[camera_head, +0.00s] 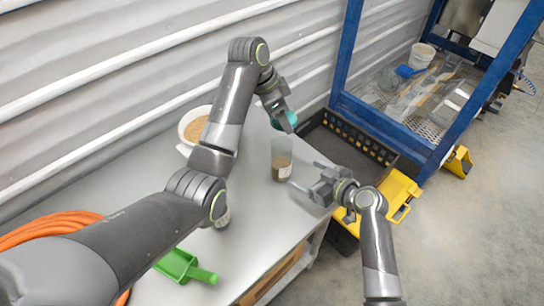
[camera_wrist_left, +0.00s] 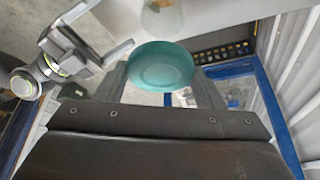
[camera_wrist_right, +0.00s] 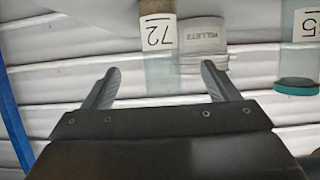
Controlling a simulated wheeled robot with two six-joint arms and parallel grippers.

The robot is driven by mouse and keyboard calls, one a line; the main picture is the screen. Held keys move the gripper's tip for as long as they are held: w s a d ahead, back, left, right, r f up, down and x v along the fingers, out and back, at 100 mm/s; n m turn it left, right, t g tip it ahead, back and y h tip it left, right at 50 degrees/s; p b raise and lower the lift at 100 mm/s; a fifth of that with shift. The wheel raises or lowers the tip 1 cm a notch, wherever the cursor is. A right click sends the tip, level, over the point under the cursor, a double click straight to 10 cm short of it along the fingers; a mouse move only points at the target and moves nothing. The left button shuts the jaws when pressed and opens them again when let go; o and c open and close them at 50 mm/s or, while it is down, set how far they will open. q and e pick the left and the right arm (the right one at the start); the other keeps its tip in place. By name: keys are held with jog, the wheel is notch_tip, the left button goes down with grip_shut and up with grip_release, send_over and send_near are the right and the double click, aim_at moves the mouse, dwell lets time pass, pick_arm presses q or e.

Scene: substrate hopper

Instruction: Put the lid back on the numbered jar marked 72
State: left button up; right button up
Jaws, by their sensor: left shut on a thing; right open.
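The jar marked 72 (camera_head: 282,160) stands upright and lidless on the table; its label shows in the right wrist view (camera_wrist_right: 158,32), where the picture is upside down. My left gripper (camera_head: 278,108) is shut on a teal lid (camera_head: 286,122), held just above and behind the jar in the head view. The lid (camera_wrist_left: 162,66) sits between the left fingers in the left wrist view, with part of the jar (camera_wrist_left: 160,20) beyond. My right gripper (camera_head: 306,178) is open and empty beside the jar; the jar appears between and beyond its fingers in the right wrist view.
Another jar (camera_wrist_right: 298,45) with a teal lid and a label ending in 5 stands nearby. A white tub of grain (camera_head: 186,126), a green scoop (camera_head: 180,265) and an orange hose (camera_head: 50,226) lie around the table. A dark crate (camera_head: 350,140) is beyond its right edge.

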aim_at(281, 162)
pick_arm(q)
jog(key=shift+d+r, duration=0.1)
pick_arm(e)
jog(key=shift+s+d, duration=0.1)
jog(key=shift+x, duration=6.1)
jog(key=shift+r, duration=0.15)
jog(key=c, duration=1.5)
pick_arm(q)
jog(key=shift+f, duration=2.55)
pick_arm(e)
jog(key=shift+o, duration=0.2)
pick_arm(q)
jog(key=shift+f, duration=0.1)
jog(key=shift+f, duration=0.8)
jog(key=shift+f, duration=0.55)
